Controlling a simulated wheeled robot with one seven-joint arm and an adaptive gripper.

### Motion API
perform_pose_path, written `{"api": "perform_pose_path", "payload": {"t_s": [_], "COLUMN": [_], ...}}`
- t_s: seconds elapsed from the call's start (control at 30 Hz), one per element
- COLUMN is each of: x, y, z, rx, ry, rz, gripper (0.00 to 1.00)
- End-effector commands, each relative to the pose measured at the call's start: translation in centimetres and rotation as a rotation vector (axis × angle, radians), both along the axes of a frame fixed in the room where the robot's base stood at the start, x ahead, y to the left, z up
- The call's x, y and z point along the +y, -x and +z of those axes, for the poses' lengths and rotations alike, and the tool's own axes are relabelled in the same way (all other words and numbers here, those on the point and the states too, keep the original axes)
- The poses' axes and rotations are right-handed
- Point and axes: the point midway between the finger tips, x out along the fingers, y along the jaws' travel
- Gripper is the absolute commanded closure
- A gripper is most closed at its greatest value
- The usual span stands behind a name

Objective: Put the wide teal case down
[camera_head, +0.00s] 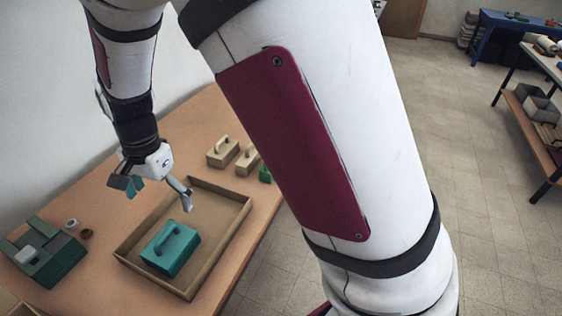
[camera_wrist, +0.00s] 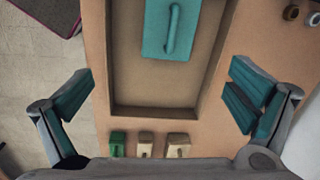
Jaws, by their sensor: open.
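The wide teal case (camera_head: 177,257), a flat box with a handle on top, rests inside a shallow brown tray (camera_head: 226,236), in its near part. In the wrist view the case (camera_wrist: 155,38) lies at the top, partly cut off by the frame edge, with the tray rim (camera_wrist: 160,112) around it. My gripper (camera_head: 158,190) is open and empty above the table, over the tray's back left side and apart from the case. In the wrist view its fingers (camera_wrist: 160,104) are spread wide, one on each side of the tray.
Two beige cases (camera_head: 222,152) and a small green case (camera_head: 265,175) stand behind the tray. A dark green case-like object (camera_head: 45,254) and small round pots (camera_head: 72,224) are at the left. My arm hides the table's right part. A blue bench (camera_head: 510,24) stands far off.

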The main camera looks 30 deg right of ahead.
Motion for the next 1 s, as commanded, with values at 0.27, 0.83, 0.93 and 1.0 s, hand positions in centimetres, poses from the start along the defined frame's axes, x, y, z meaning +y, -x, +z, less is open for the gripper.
{"api": "perform_pose_path", "payload": {"t_s": [0.27, 0.83, 0.93, 1.0], "x": [-6.5, -16.4, -17.2, -17.5], "y": [4.7, 19.0, 20.6, 21.3], "z": [9.7, 17.8, 17.9, 17.8], "rx": [-0.128, -0.387, -0.399, -0.402], "ry": [-0.057, 0.178, 0.227, 0.251], "rz": [0.241, 0.733, 0.782, 0.805], "gripper": [0.0, 0.0, 0.0, 0.0]}}
